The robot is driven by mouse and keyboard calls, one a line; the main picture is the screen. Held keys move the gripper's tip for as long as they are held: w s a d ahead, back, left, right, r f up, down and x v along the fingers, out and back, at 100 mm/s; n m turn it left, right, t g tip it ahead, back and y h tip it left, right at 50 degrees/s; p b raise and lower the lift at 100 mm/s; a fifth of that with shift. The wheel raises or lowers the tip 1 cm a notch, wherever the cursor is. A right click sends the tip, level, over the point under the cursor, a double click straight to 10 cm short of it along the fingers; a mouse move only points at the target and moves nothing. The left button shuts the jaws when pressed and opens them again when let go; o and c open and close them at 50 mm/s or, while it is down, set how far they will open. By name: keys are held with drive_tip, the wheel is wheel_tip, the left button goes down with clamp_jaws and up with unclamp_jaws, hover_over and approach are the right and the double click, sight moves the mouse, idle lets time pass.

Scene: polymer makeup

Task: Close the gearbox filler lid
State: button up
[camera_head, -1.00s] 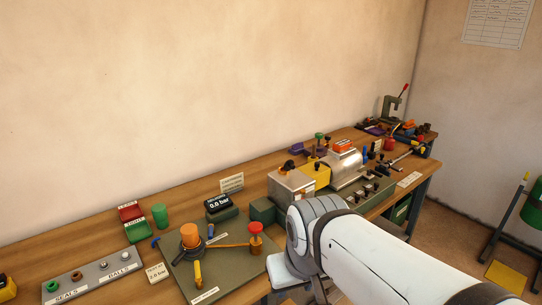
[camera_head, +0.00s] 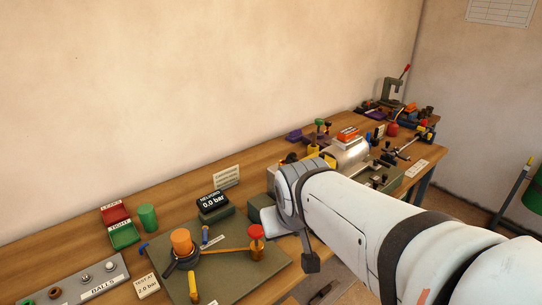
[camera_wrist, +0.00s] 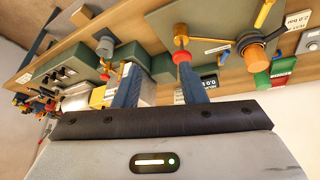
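The gearbox assembly stands on the bench in the head view, with a yellow housing (camera_head: 329,157) and a silver cylinder (camera_head: 350,158) showing past my arm. My arm hides its nearer part.
A red-topped post (camera_head: 256,236) and an orange cylinder (camera_head: 181,241) stand on a green plate, left of my arm. The red top (camera_wrist: 182,57) appears near my right-hand fingertip in the wrist view.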

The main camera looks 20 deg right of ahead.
drive_tip(key=w+d+f+n+t+h+b, duration=0.1)
drive_tip(key=w+d+t+b, duration=0.45)
drive_tip(key=w+d, duration=0.35)
drive_tip(key=w+d+t+b, duration=0.5)
drive_tip(key=w+d+b, duration=0.2)
drive_tip(key=w, duration=0.5)
drive_tip(key=w+f+n+y+b, duration=0.1)
drive_tip(key=w+y, duration=0.1)
drive_tip(key=w+f+n+t+y+b, duration=0.1)
drive_tip(key=w+f+n+y+b, duration=0.1)
drive_tip(key=w+y, duration=0.1)
drive_tip(key=w+f+n+y+b, duration=0.1)
drive_tip(key=w+y, duration=0.1)
drive_tip(key=w, duration=0.1)
drive_tip(key=shift+a+f+n+t+b, duration=0.1)
drive_tip(key=shift+f+n+t+b, duration=0.15)
drive_tip(key=shift+n+b, duration=0.1)
drive_tip(key=shift+c, duration=0.4)
clamp_jaws()
drive_tip(key=shift+a, duration=0.1)
drive_tip(key=shift+r+p, duration=0.2)
drive_tip(key=shift+p, duration=0.2)
